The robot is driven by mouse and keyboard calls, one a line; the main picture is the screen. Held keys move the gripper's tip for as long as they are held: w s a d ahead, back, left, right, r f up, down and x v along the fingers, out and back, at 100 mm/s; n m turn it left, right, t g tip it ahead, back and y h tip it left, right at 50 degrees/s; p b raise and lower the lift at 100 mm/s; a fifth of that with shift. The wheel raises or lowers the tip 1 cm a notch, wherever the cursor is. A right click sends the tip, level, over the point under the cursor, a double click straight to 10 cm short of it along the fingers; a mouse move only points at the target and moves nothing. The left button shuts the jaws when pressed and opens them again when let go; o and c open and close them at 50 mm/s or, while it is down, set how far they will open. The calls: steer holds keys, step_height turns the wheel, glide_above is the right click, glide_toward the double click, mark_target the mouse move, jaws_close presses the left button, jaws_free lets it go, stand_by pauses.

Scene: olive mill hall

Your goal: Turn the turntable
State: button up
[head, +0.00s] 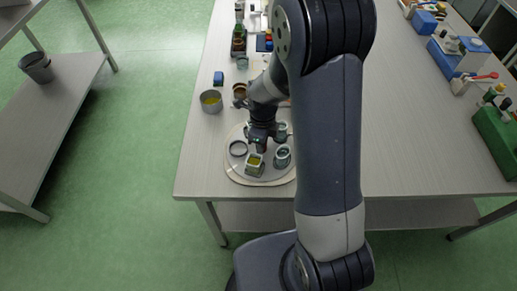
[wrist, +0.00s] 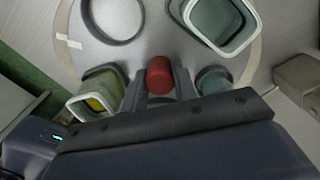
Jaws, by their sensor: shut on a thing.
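The turntable (head: 235,166) is a round grey disc with a cream rim near the front left corner of the table. Its surface (wrist: 160,42) fills much of the wrist view. My gripper (head: 259,142) is low over the disc. In the wrist view its two fingers stand on either side of a red round knob (wrist: 160,77) and are shut on it. The knob's lower part is hidden. On the disc are a square cup with yellow-green contents (head: 255,165), a grey-green cup (head: 283,157), another cup (head: 281,130) and a dark ring (head: 238,148).
A metal pot with yellow contents (head: 211,101) and a blue block (head: 218,78) stand just behind the turntable. A bottle rack (head: 239,40) is farther back. A green box (head: 497,140) and blue-white equipment (head: 455,55) line the right side. The table's right middle is clear.

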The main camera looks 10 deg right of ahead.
steer(key=o, duration=0.6)
steer(key=shift+o, duration=0.2)
steer(key=shift+r, duration=0.1)
step_height(320, 180, up, 8)
steer(key=p, duration=0.6)
